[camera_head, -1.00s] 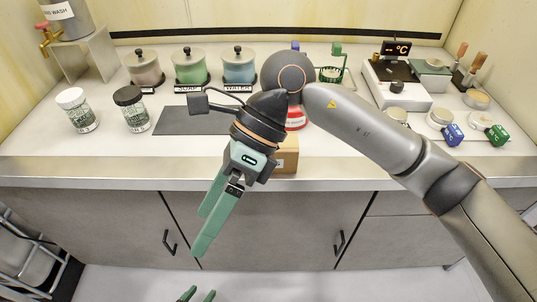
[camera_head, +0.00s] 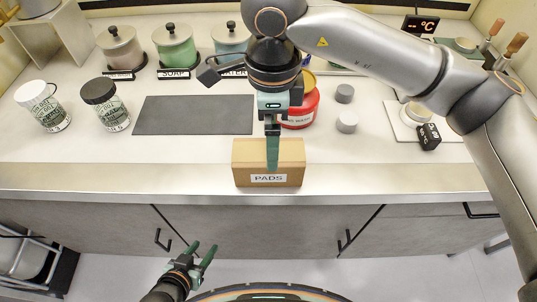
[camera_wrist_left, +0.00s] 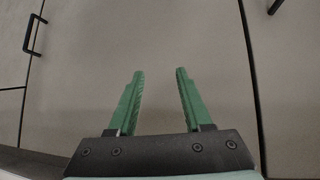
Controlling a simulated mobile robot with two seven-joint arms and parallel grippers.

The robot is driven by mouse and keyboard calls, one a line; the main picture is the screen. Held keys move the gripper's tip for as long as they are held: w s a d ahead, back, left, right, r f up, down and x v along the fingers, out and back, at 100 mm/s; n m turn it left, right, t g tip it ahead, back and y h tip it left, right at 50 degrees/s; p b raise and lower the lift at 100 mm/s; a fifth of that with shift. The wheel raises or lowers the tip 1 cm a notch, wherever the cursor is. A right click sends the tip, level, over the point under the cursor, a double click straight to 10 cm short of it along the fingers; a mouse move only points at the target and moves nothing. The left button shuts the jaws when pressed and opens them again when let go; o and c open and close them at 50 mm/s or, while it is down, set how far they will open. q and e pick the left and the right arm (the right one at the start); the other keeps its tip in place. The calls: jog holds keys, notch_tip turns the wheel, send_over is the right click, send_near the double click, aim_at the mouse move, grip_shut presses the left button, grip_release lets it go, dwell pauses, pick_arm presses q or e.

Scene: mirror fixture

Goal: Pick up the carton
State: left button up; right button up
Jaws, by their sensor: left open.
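The carton (camera_head: 244,165) is a brown box labelled PADS, upright at the counter's front edge in the head view. My right gripper (camera_head: 272,168) points down at the carton, its finger overlapping the middle of the box. It shows edge-on with one green finger visible, so I cannot tell its opening or whether it touches. My left gripper (camera_head: 204,252) is low in front of the cabinets, away from the carton. In the left wrist view its green fingers (camera_wrist_left: 159,85) are apart with nothing between them, facing the cabinet front.
A dark mat (camera_head: 192,115) and two jars (camera_head: 106,104) lie to the left. The counter beside the carton is clear.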

jog(key=f, duration=0.5)
jog(key=f+p, duration=0.1)
jog(key=f, duration=0.2)
jog(key=shift+a+f, duration=0.15)
jog(key=shift+a, duration=0.1)
jog(key=c, duration=1.5)
jog(key=shift+o, duration=0.2)
